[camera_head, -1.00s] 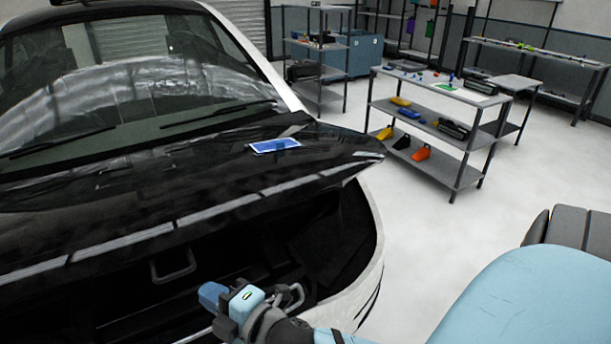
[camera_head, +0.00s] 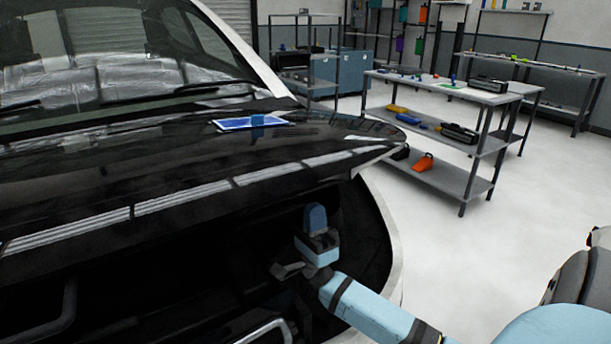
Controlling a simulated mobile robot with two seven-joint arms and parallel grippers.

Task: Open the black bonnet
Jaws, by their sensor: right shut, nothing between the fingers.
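The black bonnet (camera_head: 150,185) stands raised at its front edge, with a dark gap beneath it over the front compartment (camera_head: 130,290). My right gripper (camera_head: 316,218) is in this gap, below the bonnet's front edge near its right corner. Its blue fingertips point up and are shut with nothing between them. A small space shows between the fingertips and the bonnet's edge, though I cannot tell the depth. My left gripper is not in view.
A blue-and-white card (camera_head: 250,123) lies on top of the bonnet. A grey shelf table (camera_head: 440,180) with tools and coloured bins stands to the right. The white floor (camera_head: 470,260) between car and table is clear. The windscreen (camera_head: 120,75) is behind the bonnet.

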